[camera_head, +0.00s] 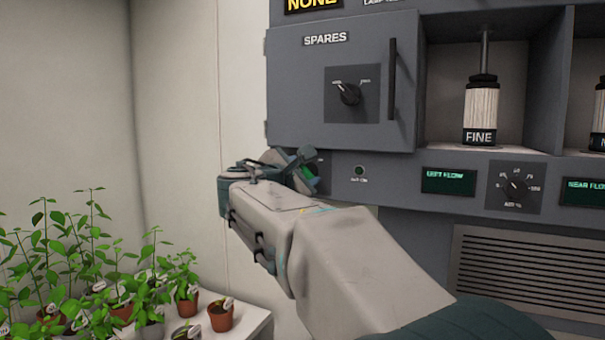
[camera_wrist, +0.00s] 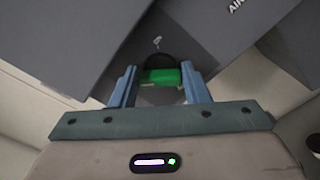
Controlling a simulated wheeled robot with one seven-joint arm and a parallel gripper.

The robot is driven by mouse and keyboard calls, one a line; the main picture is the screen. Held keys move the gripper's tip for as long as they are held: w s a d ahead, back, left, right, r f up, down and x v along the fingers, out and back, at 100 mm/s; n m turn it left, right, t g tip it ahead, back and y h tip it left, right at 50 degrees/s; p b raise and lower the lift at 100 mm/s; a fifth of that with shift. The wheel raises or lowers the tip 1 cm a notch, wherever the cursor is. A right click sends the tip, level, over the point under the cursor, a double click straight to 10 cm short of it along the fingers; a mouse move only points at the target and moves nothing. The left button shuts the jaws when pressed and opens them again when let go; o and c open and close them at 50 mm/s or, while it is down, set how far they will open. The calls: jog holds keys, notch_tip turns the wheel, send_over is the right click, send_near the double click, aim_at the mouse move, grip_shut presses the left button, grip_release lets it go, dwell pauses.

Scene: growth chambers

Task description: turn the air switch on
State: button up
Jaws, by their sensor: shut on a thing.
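The air switch (camera_wrist: 160,62) is a dark round knob on the grey panel, partly labelled with letters starting "AI" in the wrist view. A green part (camera_wrist: 165,77) shows in front of it, between the fingers. My gripper (camera_wrist: 160,88) has its two blue fingers on either side of the green part and is shut on the switch. In the head view my gripper (camera_head: 300,165) is against the lower left of the panel, and it hides most of the switch. I cannot make out the switch's setting.
Above is the SPARES door (camera_head: 297,85) with a knob (camera_head: 348,94) and a vertical handle (camera_head: 392,80). A LEFT FLOW display (camera_head: 448,181) and a dial (camera_head: 515,187) are further right. Potted plants (camera_head: 220,316) stand lower left.

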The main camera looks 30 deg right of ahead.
jog(key=shift+f+b, duration=0.15)
jog(key=shift+b, duration=0.35)
jog(key=m+b, duration=1)
jog(key=m, duration=0.1)
jog(key=m+b, duration=0.6)
jog(key=shift+f, duration=0.3)
jog(key=shift+m, duration=0.5)
jog(key=o, duration=1)
jog(key=shift+r, duration=0.1)
